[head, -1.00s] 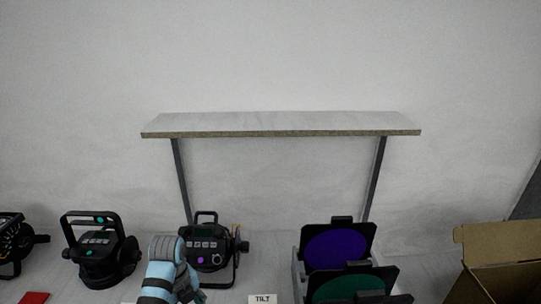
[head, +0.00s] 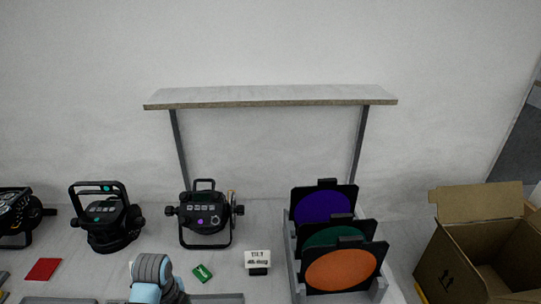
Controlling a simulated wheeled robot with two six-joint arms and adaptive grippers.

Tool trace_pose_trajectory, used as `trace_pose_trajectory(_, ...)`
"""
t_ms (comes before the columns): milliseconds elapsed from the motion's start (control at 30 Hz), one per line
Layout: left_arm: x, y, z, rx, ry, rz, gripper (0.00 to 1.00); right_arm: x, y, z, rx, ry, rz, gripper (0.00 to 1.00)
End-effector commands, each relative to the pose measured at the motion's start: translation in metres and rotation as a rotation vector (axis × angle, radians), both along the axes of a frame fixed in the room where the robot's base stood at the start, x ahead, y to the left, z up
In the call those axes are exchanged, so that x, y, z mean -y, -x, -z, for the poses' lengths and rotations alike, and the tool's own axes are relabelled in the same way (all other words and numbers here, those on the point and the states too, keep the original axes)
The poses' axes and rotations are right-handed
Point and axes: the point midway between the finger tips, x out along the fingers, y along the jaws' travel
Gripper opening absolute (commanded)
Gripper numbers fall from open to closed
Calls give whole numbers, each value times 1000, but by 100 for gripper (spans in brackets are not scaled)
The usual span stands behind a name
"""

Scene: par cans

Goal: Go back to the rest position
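In the head view one of my arms shows as a blue and grey link (head: 150,280) at the bottom edge, left of centre. No fingers of either gripper are in the picture. Three black par cans stand on the table: one at the far left (head: 18,212), one left of centre (head: 106,216) and one below the shelf (head: 205,215). A grey rack (head: 292,262) at the right holds gel frames upright: purple (head: 323,207), green (head: 333,238) and orange (head: 342,270).
An open cardboard box (head: 455,265) stands at the right. A wall shelf (head: 270,96) spans the back on two legs. A red card (head: 43,269), a small green item (head: 202,273) and a white label (head: 257,260) lie on the table. Bare table shows between par can and rack.

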Motion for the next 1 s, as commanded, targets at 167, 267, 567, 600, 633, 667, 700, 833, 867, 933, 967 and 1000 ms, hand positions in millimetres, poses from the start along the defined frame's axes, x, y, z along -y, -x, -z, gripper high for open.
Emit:
trace_pose_trajectory(167, -4, 38, 18, 52, 8, -306, 53, 0, -2, 0, 3, 0, 0, 40)
trace_pose_trajectory(267, -6, 63, 24, 91, 23, -510, 53, 0, -1, 0, 2, 0, 0, 40)
trace_pose_trajectory(567, -9, 140, 21, 202, 117, -1111, 53, 0, 1, 0, -1, 0, 0, 40)
trace_pose_trajectory(600, -9, 149, 18, 216, 135, -1187, 53, 0, 1, 0, -1, 0, 0, 40)
trace_pose_trajectory(633, -9, 156, 16, 225, 150, -1245, 53, 0, 0, 0, -1, 0, 0, 40)
trace_pose_trajectory(667, -9, 164, 13, 234, 165, -1301, 53, 0, 0, 0, 0, 0, 0, 40)
trace_pose_trajectory(700, -8, 173, 9, 243, 186, -1376, 53, 0, 0, 0, 0, 0, 0, 40)
trace_pose_trajectory(833, -6, 202, -8, 269, 260, -1609, 53, 0, 0, 0, 0, 0, 0, 40)
trace_pose_trajectory(867, -6, 208, -12, 274, 279, -1661, 53, 0, 0, 0, 0, 0, 0, 40)
trace_pose_trajectory(933, -7, 208, 1, 271, 288, -1715, 53, 0, 0, 2, 0, 0, 0, 40)
trace_pose_trajectory(967, -8, 206, 13, 266, 282, -1717, 53, 0, 0, 3, 0, 0, 0, 40)
trace_pose_trajectory(1000, -9, 204, 27, 262, 276, -1719, 53, 0, 0, 4, 0, 0, 0, 40)
